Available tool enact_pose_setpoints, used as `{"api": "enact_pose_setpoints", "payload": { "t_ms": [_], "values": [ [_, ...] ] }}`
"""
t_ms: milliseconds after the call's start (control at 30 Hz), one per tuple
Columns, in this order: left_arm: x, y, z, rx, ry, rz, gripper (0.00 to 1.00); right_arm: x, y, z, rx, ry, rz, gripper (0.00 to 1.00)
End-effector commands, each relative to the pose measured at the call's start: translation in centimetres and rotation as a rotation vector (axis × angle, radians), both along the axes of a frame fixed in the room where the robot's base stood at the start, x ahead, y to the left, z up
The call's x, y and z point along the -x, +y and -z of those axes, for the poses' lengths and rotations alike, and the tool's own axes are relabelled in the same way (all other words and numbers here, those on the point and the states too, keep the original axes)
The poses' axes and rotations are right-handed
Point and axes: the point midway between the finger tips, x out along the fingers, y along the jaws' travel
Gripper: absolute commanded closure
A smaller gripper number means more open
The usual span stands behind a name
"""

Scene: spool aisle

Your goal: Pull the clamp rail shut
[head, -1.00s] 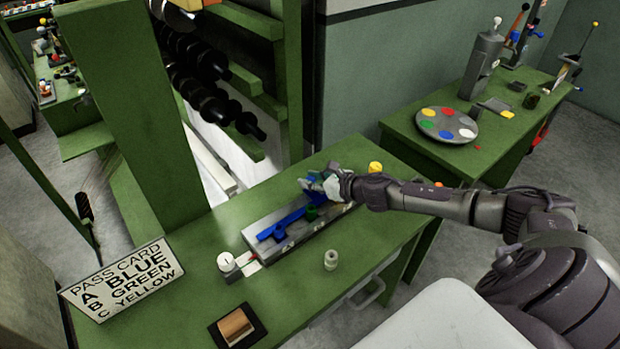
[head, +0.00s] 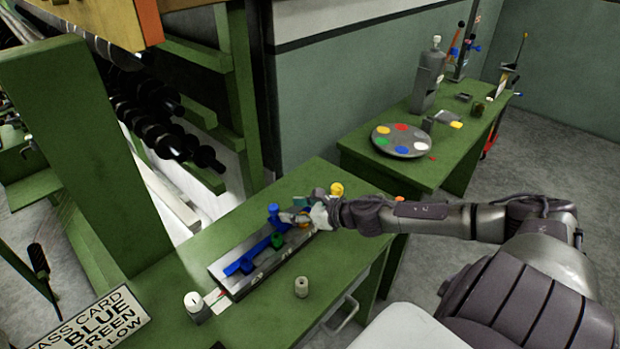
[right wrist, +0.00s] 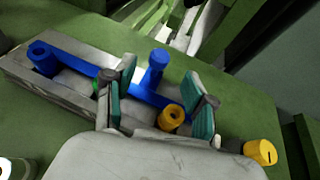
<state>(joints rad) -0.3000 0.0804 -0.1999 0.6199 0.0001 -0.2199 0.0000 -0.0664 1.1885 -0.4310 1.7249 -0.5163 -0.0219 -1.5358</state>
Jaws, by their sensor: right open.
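The clamp rail (head: 250,255) is a blue bar lying along a long grey block (head: 222,275) on the green bench. An upright blue post (head: 273,211) stands near its right end. In the right wrist view the blue bar (right wrist: 85,66) runs from a round blue boss at left to behind my fingers. My right gripper (head: 300,210) is at the right part of the block, just right of the post. In the right wrist view my right gripper (right wrist: 160,85) is open, and the blue post (right wrist: 156,68) shows between its teal-padded fingers, apparently untouched. My left gripper is out of view.
A green piece (head: 277,241) and a yellow ring (right wrist: 171,117) sit on the block. A yellow knob (head: 336,189) stands beyond its right end. A white cylinder (head: 197,305) and small spool (head: 301,287) stand in front. A second bench with a colour disc (head: 402,141) is behind.

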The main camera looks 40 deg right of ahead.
Motion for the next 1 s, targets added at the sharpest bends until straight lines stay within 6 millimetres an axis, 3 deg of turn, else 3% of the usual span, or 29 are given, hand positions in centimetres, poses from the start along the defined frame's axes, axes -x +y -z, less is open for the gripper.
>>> {"api": "enact_pose_setpoints", "payload": {
  "t_ms": [433,1000],
  "values": [
    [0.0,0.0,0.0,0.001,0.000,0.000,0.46,4.0,-1.2,-1.5,0.000,0.003,-0.001,0.44],
    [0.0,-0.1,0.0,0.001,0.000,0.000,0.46,4.5,-1.5,-2.0,0.001,0.000,0.000,0.44]
  ]
}}
